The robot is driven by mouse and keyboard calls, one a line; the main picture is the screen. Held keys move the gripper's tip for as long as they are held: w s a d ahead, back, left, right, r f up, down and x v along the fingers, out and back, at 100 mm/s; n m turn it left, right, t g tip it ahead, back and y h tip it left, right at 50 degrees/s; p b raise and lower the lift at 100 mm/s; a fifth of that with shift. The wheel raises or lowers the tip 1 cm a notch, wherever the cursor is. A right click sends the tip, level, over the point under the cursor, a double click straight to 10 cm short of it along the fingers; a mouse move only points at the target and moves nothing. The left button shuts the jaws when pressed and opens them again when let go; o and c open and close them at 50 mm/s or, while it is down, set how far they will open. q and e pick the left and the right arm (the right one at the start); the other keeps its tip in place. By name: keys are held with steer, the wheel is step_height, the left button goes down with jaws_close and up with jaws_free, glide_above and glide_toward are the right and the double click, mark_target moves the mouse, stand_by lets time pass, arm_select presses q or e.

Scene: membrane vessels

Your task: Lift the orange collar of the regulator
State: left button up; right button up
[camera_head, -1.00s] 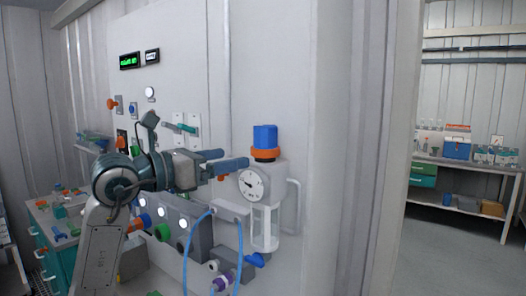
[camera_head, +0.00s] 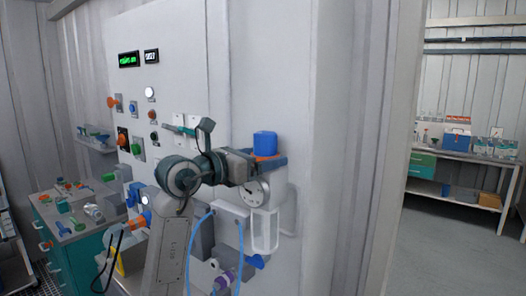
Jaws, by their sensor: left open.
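The regulator (camera_head: 256,192) is mounted on the pale panel wall, with a round white gauge on its front and a blue knob (camera_head: 265,143) on top. Its orange collar (camera_head: 263,156) shows as a thin band just under the blue knob. My left gripper (camera_head: 272,161) reaches in from the left, and its blue fingers are at the collar's height. The near finger covers much of the collar's front. The gripper is open; I cannot tell whether a finger touches the collar. My right gripper is not in view.
A white handle or guard frame (camera_head: 265,232) and looping blue hoses (camera_head: 241,255) are below the regulator. Knobs and switches (camera_head: 132,108) cover the panel to the left. A workbench (camera_head: 80,228) stands at the lower left. A far bench (camera_head: 455,155) stands at the right.

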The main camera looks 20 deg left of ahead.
arm_select(q)
steer(key=shift+w+d, duration=0.1)
steer(key=shift+w, duration=0.05)
steer(key=c, duration=1.4)
steer(key=shift+r, duration=0.8)
steer(key=o, duration=1.4)
